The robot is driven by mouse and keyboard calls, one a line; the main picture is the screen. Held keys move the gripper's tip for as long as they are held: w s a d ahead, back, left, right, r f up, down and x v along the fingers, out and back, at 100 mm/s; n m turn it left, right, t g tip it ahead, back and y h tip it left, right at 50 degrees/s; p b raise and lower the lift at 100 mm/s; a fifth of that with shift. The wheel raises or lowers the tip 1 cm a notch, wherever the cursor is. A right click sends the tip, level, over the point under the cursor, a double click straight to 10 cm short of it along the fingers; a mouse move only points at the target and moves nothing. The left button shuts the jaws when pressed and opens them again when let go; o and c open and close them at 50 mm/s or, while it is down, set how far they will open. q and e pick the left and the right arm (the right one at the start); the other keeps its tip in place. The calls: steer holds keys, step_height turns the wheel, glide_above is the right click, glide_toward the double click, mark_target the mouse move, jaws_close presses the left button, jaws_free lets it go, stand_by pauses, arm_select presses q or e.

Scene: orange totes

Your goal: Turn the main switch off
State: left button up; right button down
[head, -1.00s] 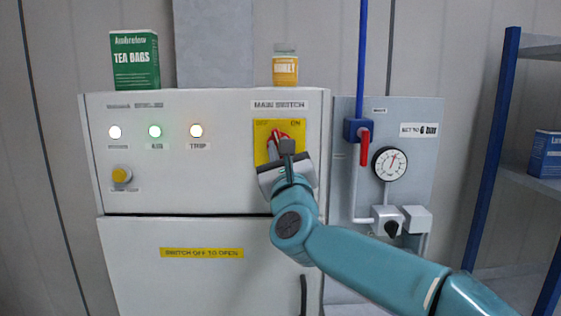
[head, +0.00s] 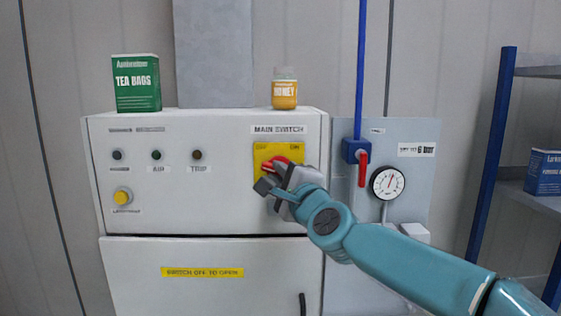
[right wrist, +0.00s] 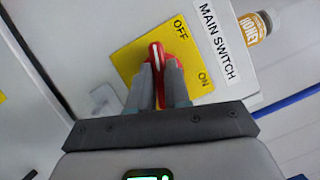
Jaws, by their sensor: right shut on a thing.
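The main switch is a red rotary handle (head: 285,161) on a yellow plate (head: 262,150), marked OFF at left and ON at right. The right wrist view shows the red handle (right wrist: 156,54) with its white line on the OFF side of the plate (right wrist: 130,58). My right gripper (head: 270,178) is shut on the handle, rolled over to the left. Its two fingers (right wrist: 158,82) hide part of the handle. My left gripper is not in view.
The lamps (head: 157,155) on the white cabinet (head: 220,210) are dark. A yellow button (head: 122,196) sits below them. A tea box (head: 136,84) and a honey jar (head: 285,90) stand on top. A red-handled valve (head: 364,168) and a gauge (head: 387,183) are close at right.

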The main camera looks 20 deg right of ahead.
steer(key=shift+r+n+g+p, duration=0.1)
steer(key=shift+n+g+p, duration=0.6)
steer(key=shift+n+p, duration=1.5)
steer(key=shift+m+p, duration=0.3)
steer(key=c, duration=1.1)
jaws_free()
